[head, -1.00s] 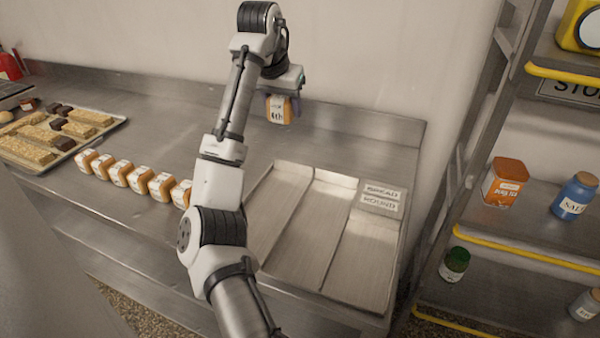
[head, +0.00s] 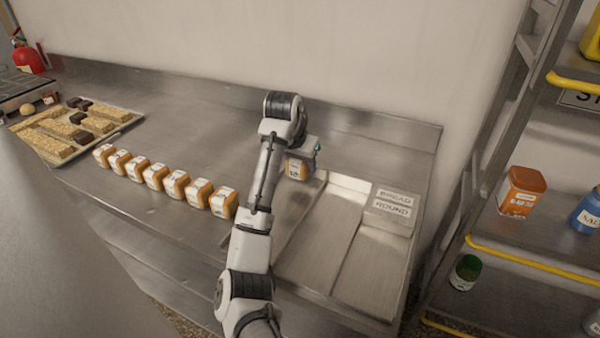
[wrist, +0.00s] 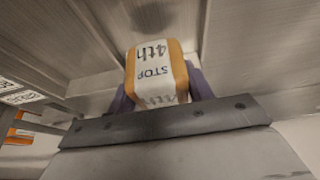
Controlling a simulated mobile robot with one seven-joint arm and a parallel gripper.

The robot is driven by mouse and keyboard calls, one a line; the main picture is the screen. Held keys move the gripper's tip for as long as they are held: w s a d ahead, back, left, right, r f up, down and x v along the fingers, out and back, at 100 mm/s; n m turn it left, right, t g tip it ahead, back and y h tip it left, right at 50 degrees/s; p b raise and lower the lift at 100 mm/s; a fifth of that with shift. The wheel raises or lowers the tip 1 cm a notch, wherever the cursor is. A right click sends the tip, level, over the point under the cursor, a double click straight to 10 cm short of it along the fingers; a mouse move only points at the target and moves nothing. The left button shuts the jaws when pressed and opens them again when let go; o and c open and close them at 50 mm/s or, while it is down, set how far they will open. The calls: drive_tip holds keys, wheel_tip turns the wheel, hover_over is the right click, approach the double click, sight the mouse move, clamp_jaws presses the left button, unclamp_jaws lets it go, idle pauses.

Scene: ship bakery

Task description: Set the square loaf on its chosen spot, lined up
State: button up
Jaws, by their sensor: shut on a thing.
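In the head view the loaf (head: 297,170) is at the back end of the left lane of the metal lane tray (head: 350,182). My arm covers part of that lane. I cannot tell whether the loaf touches the tray.
Several wrapped loaves (head: 156,176) stand in a row left of my arm. A shelf rack (head: 520,235) with jars stands at the right. The two right lanes look empty.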

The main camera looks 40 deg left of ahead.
sight(300, 174)
drive_tip(key=shift+f+p, duration=0.3)
drive_tip(key=shift+f, duration=1.6)
drive_tip(key=shift+f, duration=0.1)
drive_tip(key=o, duration=1)
drive_tip(key=v, duration=1.2)
drive_tip(key=shift+a, duration=0.1)
